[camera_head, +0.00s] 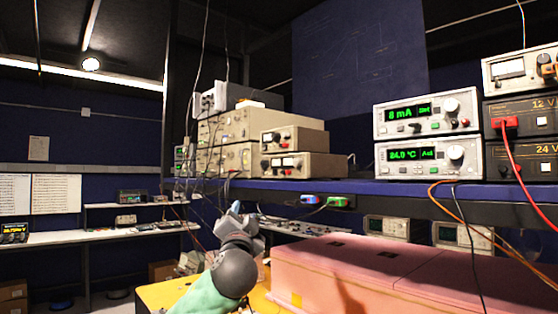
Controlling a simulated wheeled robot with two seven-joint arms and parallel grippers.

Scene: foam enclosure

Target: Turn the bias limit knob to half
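A light grey bench unit (428,116) stands on the blue shelf at the right, with a green display that appears to read 8 mA. The labels are too small to tell whether this is the bias limit knob. My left gripper (235,208) is low in the middle of the view, left of the unit and well apart from it. My grey wrist and green sleeve hide much of the gripper, and its fingers are too small to tell open from shut. My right gripper is not in view.
A similar unit (428,158) showing 24.0 °C stands below. Dark supply boxes (522,160) with red and orange cables hanging are at far right. The blue shelf (400,188) edge juts out above a pink foam block (390,270). Beige instruments (230,135) stand left.

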